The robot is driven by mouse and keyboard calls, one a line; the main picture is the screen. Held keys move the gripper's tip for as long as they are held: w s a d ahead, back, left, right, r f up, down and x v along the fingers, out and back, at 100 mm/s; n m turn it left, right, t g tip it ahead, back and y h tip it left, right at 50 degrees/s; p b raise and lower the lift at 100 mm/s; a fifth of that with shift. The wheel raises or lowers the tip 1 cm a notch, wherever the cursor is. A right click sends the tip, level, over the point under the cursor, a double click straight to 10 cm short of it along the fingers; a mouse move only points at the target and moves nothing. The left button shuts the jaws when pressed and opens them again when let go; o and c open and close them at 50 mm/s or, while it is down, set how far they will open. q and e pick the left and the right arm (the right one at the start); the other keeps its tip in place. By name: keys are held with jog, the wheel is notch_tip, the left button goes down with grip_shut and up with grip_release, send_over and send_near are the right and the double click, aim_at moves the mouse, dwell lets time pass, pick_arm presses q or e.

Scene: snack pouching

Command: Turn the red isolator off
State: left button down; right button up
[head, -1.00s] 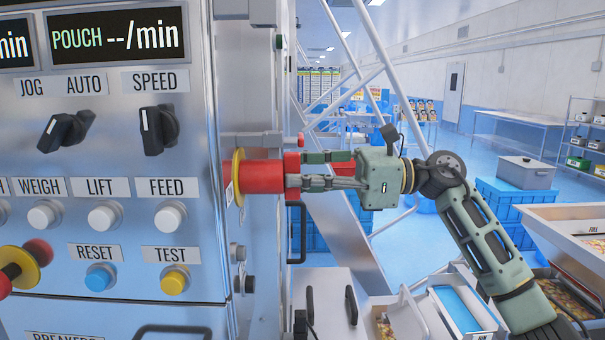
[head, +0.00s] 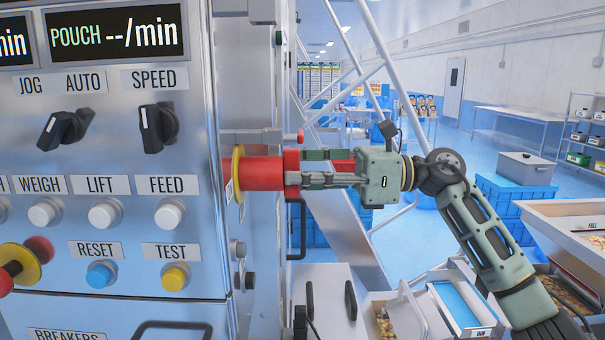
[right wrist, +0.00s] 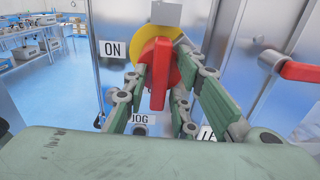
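The red isolator (head: 262,174) sticks out from the right side of the steel cabinet, with a yellow disc behind it. In the right wrist view its red handle (right wrist: 158,75) stands upright in front of the yellow disc (right wrist: 185,38). An ON label (right wrist: 114,48) is to its left; another label at lower right is mostly hidden by a finger. My left gripper is not in view.
The cabinet front carries the FEED button (head: 170,214), the SPEED knob (head: 158,128) and a red-and-yellow button (head: 20,268). A red lever (right wrist: 292,68) is right of the isolator in the wrist view. Trays (head: 465,308) and blue crates (head: 495,205) stand right, around my arm.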

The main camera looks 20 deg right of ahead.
jog(key=shift+o, duration=0.4)
jog(key=v, duration=1.2)
